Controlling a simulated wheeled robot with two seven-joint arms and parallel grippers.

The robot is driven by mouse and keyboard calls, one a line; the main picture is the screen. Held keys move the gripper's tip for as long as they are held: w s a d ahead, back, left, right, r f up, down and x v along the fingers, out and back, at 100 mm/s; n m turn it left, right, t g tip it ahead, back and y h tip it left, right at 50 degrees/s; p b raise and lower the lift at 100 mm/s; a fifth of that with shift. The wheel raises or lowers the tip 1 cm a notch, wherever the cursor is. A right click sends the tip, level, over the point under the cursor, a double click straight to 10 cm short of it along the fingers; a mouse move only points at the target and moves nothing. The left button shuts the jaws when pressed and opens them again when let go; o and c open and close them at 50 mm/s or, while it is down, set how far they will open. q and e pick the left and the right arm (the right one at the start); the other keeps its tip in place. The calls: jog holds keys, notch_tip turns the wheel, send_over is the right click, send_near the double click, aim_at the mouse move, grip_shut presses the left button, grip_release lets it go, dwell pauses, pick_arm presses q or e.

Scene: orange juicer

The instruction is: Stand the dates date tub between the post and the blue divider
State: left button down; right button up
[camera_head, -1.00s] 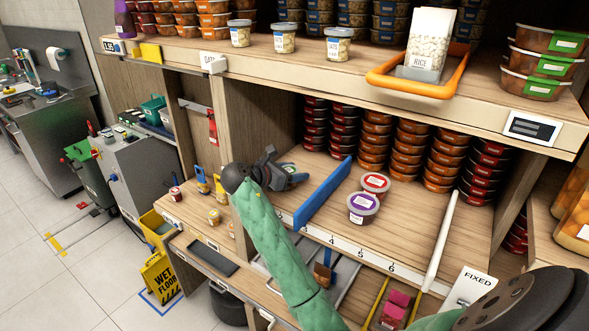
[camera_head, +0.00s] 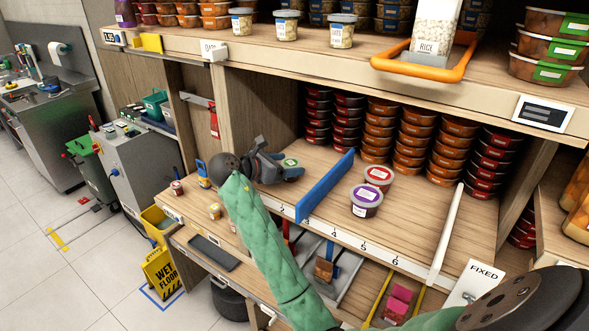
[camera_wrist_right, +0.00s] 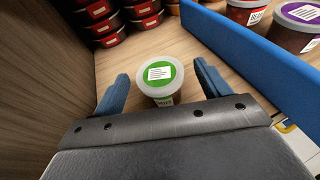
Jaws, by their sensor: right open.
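A small clear tub with a green-labelled lid (camera_wrist_right: 160,75) stands on the shelf left of the blue divider (camera_head: 325,187); its side print is too small to read. It also shows in the head view (camera_head: 290,163), partly hidden by my right gripper (camera_head: 292,173). My right gripper is open, its blue fingers on either side of the tub in the wrist view, with gaps visible. The white post (camera_head: 446,233) stands at the right. Between divider and post are a purple-lidded tub (camera_head: 366,196) and a red-lidded tub (camera_head: 378,174). My left gripper is not in view.
Stacks of orange tubs (camera_head: 415,145) and dark red tubs (camera_head: 482,162) line the back of the shelf. Bare shelf lies between the purple-lidded tub and the post. The upper shelf (camera_head: 330,72) overhangs this space.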

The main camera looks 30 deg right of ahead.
jog(key=b+v, duration=0.1)
jog(key=v, duration=0.3)
jog(key=shift+f+b, duration=0.2)
jog(key=shift+b, duration=0.1)
jog(key=b+v, duration=0.1)
jog(key=v, duration=0.2)
jog(key=shift+a+r, duration=0.3)
jog(key=shift+a+r+b, duration=0.2)
jog(key=shift+a+b, duration=0.1)
jog(key=shift+a, duration=0.1)
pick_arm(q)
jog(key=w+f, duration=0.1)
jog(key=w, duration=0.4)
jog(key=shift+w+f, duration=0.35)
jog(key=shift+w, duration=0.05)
